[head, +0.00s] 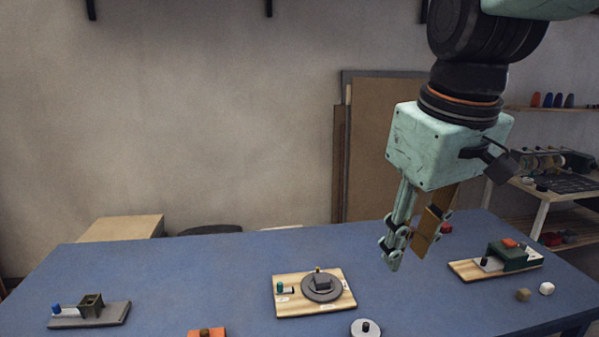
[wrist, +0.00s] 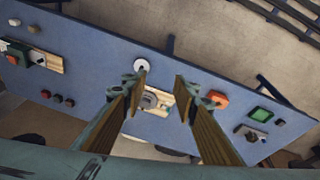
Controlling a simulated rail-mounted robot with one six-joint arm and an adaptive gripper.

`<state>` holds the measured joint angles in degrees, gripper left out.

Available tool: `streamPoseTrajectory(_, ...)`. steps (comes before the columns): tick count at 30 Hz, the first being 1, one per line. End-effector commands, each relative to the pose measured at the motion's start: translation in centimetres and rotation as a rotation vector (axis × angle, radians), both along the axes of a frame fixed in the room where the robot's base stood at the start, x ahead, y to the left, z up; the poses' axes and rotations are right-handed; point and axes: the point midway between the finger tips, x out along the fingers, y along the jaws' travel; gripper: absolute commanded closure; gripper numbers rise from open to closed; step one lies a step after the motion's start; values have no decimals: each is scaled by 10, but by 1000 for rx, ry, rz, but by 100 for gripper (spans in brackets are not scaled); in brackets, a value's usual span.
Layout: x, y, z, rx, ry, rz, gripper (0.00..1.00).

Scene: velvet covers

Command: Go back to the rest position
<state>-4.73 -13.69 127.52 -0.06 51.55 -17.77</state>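My gripper (head: 407,254) hangs above the right-centre of the blue table (head: 190,275) in the head view, fingers pointing down. In the wrist view my gripper (wrist: 160,80) has its two fingers well apart, with nothing between them. The fingertips are clear of the objects on the table. A wooden board (head: 340,302) with a grey round disc (head: 308,294) and a dark block on it lies to the lower left of my gripper. The disc (wrist: 150,101) shows between the fingers in the wrist view, partly hidden.
A wooden board with a green box (head: 510,258) stands at right, near a brown lump (head: 522,295) and a white lump (head: 546,288). A white round piece (head: 365,328) and an orange block (head: 207,333) lie in front. A grey board (head: 110,316) lies at left. The air around my gripper looks free.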

Motion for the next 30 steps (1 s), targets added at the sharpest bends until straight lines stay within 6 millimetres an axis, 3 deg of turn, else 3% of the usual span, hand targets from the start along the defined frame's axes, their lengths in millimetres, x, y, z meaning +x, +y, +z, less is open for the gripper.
streamPoseTrajectory(17,-98,-22,-7,47,-45,-200,73)
streamPoseTrajectory(30,-163,-33,-26,85,-76,-341,73)
